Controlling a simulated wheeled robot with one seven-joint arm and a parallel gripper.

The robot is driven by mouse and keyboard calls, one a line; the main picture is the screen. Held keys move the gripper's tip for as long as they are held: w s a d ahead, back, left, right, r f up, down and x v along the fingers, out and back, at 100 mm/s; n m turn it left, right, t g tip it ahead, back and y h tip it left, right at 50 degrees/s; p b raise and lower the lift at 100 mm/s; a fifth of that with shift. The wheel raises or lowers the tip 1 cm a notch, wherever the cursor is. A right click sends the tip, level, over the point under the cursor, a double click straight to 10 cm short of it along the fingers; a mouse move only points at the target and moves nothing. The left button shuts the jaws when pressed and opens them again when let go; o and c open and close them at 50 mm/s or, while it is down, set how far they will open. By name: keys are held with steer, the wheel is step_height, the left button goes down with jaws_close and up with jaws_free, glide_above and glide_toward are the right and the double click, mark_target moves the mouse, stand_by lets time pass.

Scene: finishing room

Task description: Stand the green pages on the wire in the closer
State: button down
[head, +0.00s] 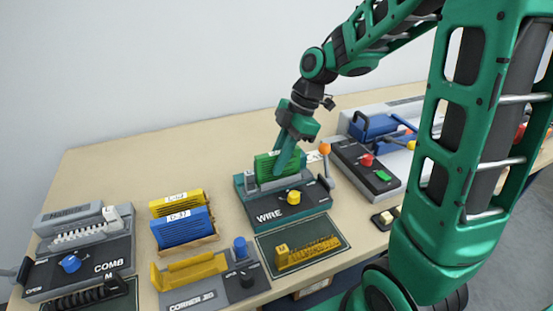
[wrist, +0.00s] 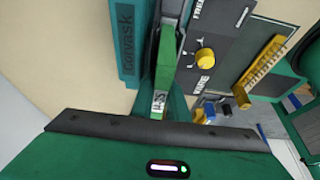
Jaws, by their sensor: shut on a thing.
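The green pages (head: 268,165) stand upright at the wire closer (head: 270,212), the machine marked WIRE, in the head view. My gripper (head: 287,156) is shut on the green pages from above, its fingers partly covering them. In the wrist view the green pages (wrist: 166,62) show edge-on with a white label, between the fingers, beside the closer's dark panel with a yellow knob (wrist: 205,57). Whether the pages' lower edge rests on the wire is hidden. An orange-tipped lever (head: 325,150) rises at the closer's right side.
Yellow pages (head: 176,203) and blue pages (head: 182,228) stand in a rack to the left. A comb machine (head: 80,255) is at far left, a corner jig (head: 205,285) in front. A mat with a yellow wire strip (head: 308,254) lies before the closer. The back left table is clear.

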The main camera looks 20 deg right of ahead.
steer(key=shift+f, duration=0.15)
steer(key=c, duration=2)
jaws_free()
steer(key=shift+v, duration=5.55)
steer(key=s+d+f+m+h, duration=0.1)
steer(key=s+d+f+m, duration=0.1)
steer(key=s+d+m, duration=0.2)
steer(key=s+d+f+m+h, duration=0.2)
steer(key=s+d+f+m, duration=0.1)
steer(key=s+m, duration=0.8)
steer(key=s+d+f+m+h, duration=0.1)
steer(key=s+d+f+m, duration=0.1)
steer(key=s+d+m, duration=0.4)
steer(key=s+m, duration=0.2)
steer(key=m, duration=0.1)
steer(key=shift+s+f, duration=0.15)
steer(key=shift+f, duration=0.1)
